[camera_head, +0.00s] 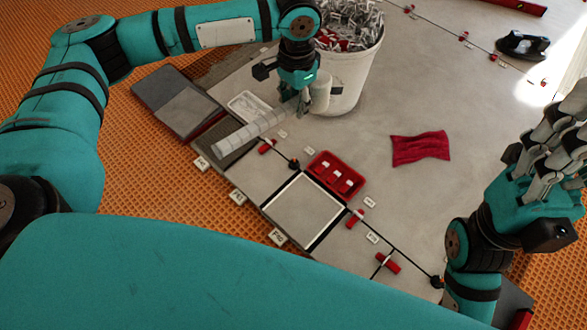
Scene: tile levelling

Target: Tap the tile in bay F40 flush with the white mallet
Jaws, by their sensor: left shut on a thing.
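My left gripper (301,101) is shut on the white mallet, holding it above the tiles in front of the bucket. The mallet's pale handle (248,131) points down-left over a dark bay, and its white head (321,92) is beside the fingers. A grey tile with a pale border (303,212) lies near the middle, with a small white label (278,237) at its front edge. The label is too small to read surely as F40, and the tile's height is unclear. My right gripper (560,135) is at the right edge, away from the tiles; its fingertips are partly cut off.
A white bucket (346,91) of metal clips stands behind the mallet. A red tray (335,177) with white pieces, red wedges (388,263) and a red cloth (421,148) lie on the floor. Loose tiles (187,111) are at left. Orange matting (170,215) borders the bays.

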